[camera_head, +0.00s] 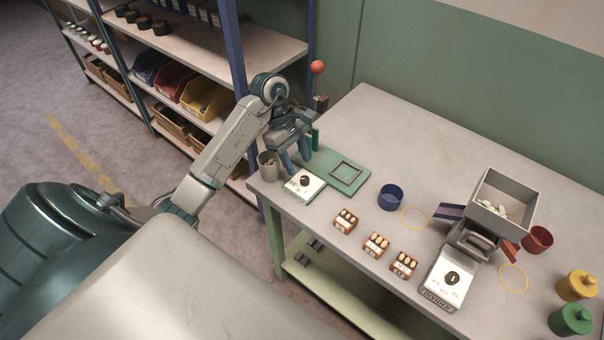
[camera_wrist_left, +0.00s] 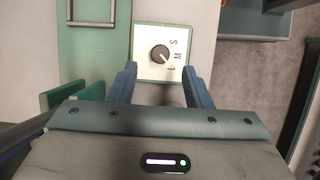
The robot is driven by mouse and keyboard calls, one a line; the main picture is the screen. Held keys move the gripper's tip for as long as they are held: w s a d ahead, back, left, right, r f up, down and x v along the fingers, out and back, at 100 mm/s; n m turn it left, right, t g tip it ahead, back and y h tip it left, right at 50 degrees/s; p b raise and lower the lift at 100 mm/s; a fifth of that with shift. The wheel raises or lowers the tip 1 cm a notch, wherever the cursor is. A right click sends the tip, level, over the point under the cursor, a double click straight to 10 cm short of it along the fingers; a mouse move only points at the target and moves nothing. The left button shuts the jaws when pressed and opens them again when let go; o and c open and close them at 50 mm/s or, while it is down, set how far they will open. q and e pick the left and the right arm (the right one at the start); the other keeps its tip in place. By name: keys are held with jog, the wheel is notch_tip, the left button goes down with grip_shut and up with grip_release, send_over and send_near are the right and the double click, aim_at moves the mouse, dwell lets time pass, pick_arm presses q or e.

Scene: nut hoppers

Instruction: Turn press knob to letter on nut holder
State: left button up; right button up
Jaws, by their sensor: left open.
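The press has a green base (camera_head: 325,170) with a dark square frame and a lever with a red ball (camera_head: 317,67). Its black knob (camera_head: 304,181) sits on a white panel; in the left wrist view the knob (camera_wrist_left: 160,54) has letters beside it, reading S, M and apparently L. Its pale pointer mark slants down-right, seemingly toward the lowest letter. My left gripper (camera_head: 296,158) is open and empty above the press, its blue fingers (camera_wrist_left: 160,78) on either side of the panel in the wrist view. Several small brown nut holders (camera_head: 377,244) stand on the table; their letters are unreadable. My right gripper is out of view.
A hopper (camera_head: 503,205) with pale nuts stands over a white machine with another knob (camera_head: 451,278). A blue cup (camera_head: 391,197), a red cup (camera_head: 537,240) and a grey cup (camera_head: 268,166) stand around. The back of the table (camera_head: 390,130) is clear.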

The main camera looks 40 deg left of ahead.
aim_at(304, 178)
pick_arm(q)
jog(key=shift+b+x, duration=0.8)
jog(key=shift+x, duration=1.55)
grip_shut()
